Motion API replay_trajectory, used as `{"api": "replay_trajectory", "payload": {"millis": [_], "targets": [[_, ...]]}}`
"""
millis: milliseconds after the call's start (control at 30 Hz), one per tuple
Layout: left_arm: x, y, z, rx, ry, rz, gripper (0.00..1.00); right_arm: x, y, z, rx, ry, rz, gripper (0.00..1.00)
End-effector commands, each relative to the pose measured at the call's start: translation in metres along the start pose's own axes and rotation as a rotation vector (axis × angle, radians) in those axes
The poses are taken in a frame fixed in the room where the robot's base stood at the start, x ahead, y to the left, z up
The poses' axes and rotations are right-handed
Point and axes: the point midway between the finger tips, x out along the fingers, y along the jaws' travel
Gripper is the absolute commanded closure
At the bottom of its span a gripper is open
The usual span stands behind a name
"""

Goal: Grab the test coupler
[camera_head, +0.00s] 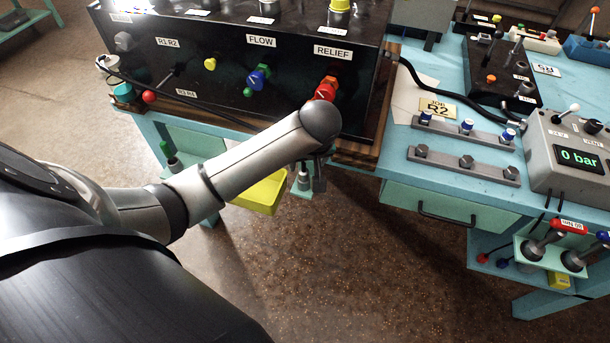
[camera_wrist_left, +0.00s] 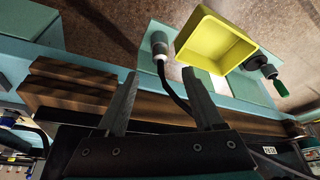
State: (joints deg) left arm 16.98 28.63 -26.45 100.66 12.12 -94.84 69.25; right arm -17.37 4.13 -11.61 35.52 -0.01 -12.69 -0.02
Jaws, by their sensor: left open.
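A light grey coupler with a black hose (camera_wrist_left: 159,46), which looks like the test coupler, sits in a teal holder beside a yellow bin in the left wrist view. In the head view a grey coupler (camera_head: 304,181) shows below the bench's front edge, partly hidden by my left wrist. My left gripper (camera_wrist_left: 160,73) is open and empty. The coupler lies ahead of the gap between its fingers, and the hose runs back between them. In the head view this gripper (camera_head: 316,172) is mostly hidden under the wrist. My right gripper is not in view.
The yellow bin (camera_head: 262,193) is beside the coupler, with a green-tipped coupler (camera_wrist_left: 275,77) on its far side. The black valve box (camera_head: 225,60) stands on a wooden block (camera_head: 358,152) close to my left wrist. A gauge (camera_head: 577,158) reads 0 bar.

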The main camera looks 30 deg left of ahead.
Motion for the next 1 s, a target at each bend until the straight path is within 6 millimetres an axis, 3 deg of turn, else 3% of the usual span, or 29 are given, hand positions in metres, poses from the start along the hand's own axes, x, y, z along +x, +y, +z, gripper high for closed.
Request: {"api": "replay_trajectory", "payload": {"millis": [100,433,700,1000], "targets": [[0.021,-0.001,0.0,-0.001,0.0,-0.002,0.31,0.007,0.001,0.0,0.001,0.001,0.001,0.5],[0.043,0.0,-0.003,0.0,0.002,0.0,0.31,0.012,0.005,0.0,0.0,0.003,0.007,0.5],[0.078,-0.001,-0.006,0.0,0.001,0.0,0.31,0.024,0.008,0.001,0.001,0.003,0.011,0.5],[0.086,-0.001,-0.006,0.001,0.001,0.002,0.31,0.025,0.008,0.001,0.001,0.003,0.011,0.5]]}}
